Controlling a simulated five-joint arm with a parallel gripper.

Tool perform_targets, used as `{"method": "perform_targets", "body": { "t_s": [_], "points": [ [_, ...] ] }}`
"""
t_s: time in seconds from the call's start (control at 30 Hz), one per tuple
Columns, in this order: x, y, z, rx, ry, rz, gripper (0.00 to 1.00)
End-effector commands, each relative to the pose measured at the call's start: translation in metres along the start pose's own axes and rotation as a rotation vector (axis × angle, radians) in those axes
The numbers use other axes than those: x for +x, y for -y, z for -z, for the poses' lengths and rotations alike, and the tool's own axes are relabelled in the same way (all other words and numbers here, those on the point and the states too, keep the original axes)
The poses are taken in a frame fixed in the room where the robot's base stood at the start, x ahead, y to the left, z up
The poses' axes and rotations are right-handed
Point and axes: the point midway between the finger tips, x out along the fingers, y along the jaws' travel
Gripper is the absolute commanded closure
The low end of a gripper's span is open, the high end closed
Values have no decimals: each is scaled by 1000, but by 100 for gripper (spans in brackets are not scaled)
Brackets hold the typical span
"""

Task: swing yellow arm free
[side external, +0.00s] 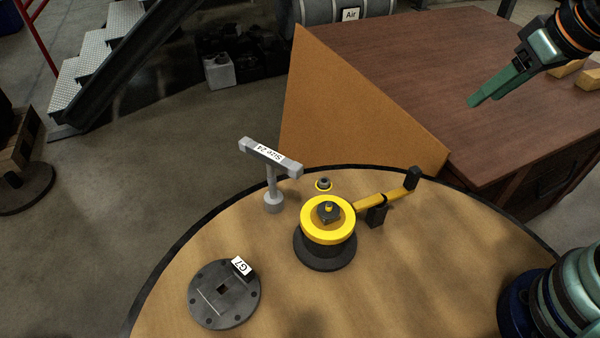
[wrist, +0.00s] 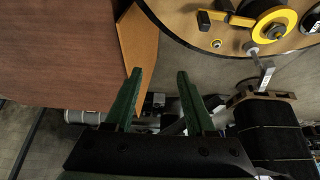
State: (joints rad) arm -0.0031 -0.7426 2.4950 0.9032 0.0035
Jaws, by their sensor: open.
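The yellow arm (side external: 380,202) reaches out to the right from a yellow ring on a dark round base (side external: 325,255). A dark upright knob (side external: 413,178) stands at its outer end, and a dark block (side external: 376,216) sits beside the bar. In the wrist view the yellow arm (wrist: 242,20) shows at the top, with the yellow ring (wrist: 272,25) to its right. My gripper (side external: 472,103) is at the upper right of the side view, raised and well apart from the yellow arm. Its green fingers (wrist: 158,75) are spread with nothing between them.
A grey T-handle tool (side external: 271,180) labelled Size 24 stands left of the ring. A dark flange plate (side external: 215,300) tagged G7 lies at the front left. A small ringed fitting (side external: 323,184) sits behind the ring. A brown bench (side external: 430,70) and slanted tan panel (side external: 335,115) stand behind the round table (side external: 420,280).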

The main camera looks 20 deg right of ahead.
Motion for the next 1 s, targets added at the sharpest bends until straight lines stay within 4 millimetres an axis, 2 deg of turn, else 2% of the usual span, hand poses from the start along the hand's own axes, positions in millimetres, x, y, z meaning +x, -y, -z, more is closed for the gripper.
{"method": "perform_targets", "body": {
  "t_s": [0.17,0.4,0.6,0.87,1.0],
  "points": [
    [8,16,3,-1,95,20,45],
    [28,55,6,0,322,29,45],
    [43,78,4,-2,450,8,45],
    [54,85,-1,-1,491,-3,45],
    [70,85,-11,-1,493,-3,45]
  ]
}}
